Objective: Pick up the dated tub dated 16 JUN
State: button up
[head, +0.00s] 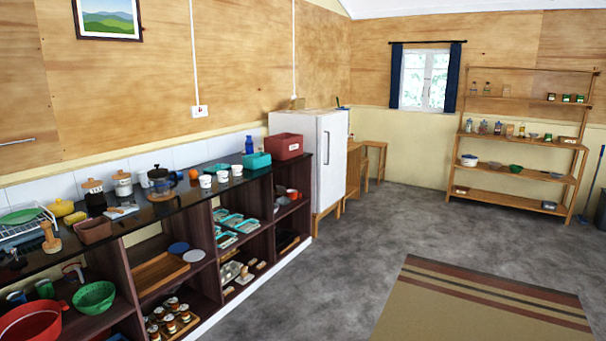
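Three small white tubs stand in a row on the dark countertop: the left one (206,181), the middle one (222,176) and the right one (237,169). They are too small in the head view for any date to be read, so I cannot tell whether one of them is the tub dated 16 JUN. My gripper is not in view.
A white fridge (320,150) closes the counter's far end. The grey floor (320,270) before the counter is clear.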

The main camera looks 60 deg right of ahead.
aim_at(237, 169)
jog(key=z, duration=1.9)
jog(key=i, duration=1.05)
jog(key=z, duration=0.65)
jog(key=i, duration=1.4)
jog(key=u, duration=0.45)
jog(key=i, duration=1.1)
jog(key=u, duration=1.1)
jog(key=i, duration=0.5)
jog(key=u, duration=0.35)
